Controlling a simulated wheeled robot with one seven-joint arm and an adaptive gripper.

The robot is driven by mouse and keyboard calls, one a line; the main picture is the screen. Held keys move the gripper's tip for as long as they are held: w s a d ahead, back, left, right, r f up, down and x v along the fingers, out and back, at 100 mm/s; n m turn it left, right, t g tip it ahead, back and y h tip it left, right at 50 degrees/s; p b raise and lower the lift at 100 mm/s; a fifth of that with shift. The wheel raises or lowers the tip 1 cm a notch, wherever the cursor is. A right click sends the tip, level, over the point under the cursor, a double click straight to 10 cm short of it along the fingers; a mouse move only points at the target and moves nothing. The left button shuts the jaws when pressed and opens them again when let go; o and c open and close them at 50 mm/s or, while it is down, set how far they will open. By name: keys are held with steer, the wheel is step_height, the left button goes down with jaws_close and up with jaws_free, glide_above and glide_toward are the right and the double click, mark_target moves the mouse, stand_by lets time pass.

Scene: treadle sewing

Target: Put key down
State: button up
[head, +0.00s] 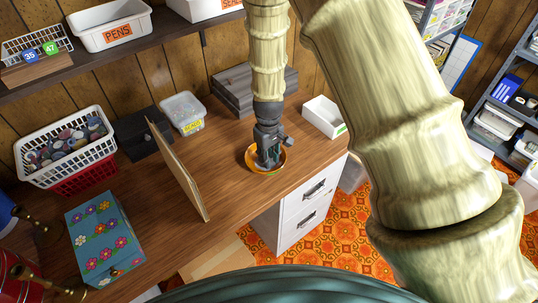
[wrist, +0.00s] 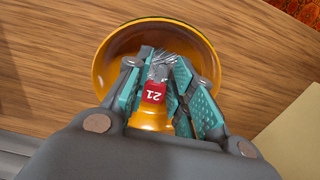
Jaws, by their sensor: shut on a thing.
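My gripper (head: 268,160) points down into an orange bowl (head: 246,158) on the wooden desk. The grey end points into the bowl (wrist: 102,66). Thin silver pins lie in the bowl beyond the key's tip. I cannot tell whether the key touches the bowl or the pins. In the head view the key is hidden by the gripper.
A white tray (head: 325,115) stands right of the bowl, and a clear tub (head: 183,112) behind left. A tan board (head: 178,170) stands upright to the left, near a flowered blue box (head: 103,238). Bare desk lies between board and bowl. The desk's front edge is close.

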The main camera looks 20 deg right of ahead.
steer(key=shift+f, duration=0.15)
steer(key=o, duration=0.9)
step_height(320, 180, up, 7)
steer(key=p, duration=0.5)
steer(key=shift+s, duration=0.1)
stand_by(0.4)
